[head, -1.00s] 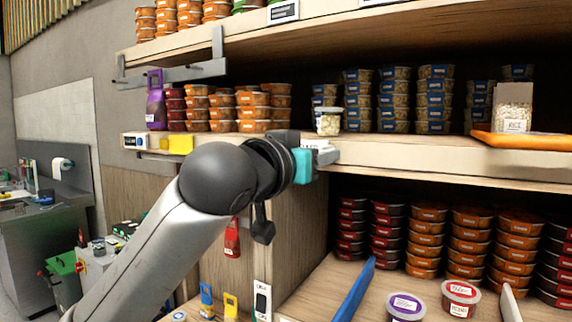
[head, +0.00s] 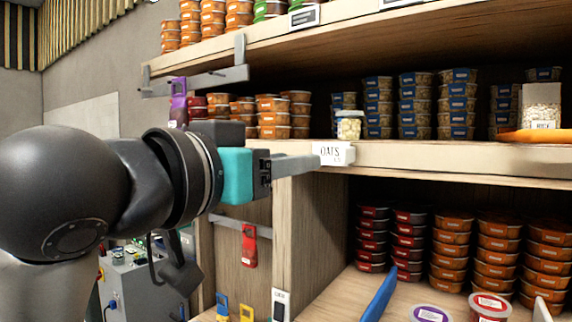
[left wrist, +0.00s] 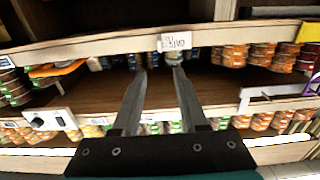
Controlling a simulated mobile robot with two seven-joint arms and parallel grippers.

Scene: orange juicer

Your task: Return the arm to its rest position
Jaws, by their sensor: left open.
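My left arm comes in from the left in the head view, and its left gripper (head: 312,161) with the teal body is in front of the middle shelf's edge. The fingers point toward the OATS label (head: 336,153). In the left wrist view the two fingers (left wrist: 160,72) stand apart with nothing between them, so the gripper is open and empty. A small clear jar with a light lid (head: 349,125) stands upright on the middle shelf, just above the label and apart from the fingers. My right gripper is out of view.
The shelf unit (head: 450,157) holds stacked tubs on several levels. An orange tray (head: 545,136) and a bag of rice (head: 541,105) stand at the right. A metal bracket (head: 195,80) sticks out at the upper left. A red tag-like item (head: 249,245) hangs below my gripper.

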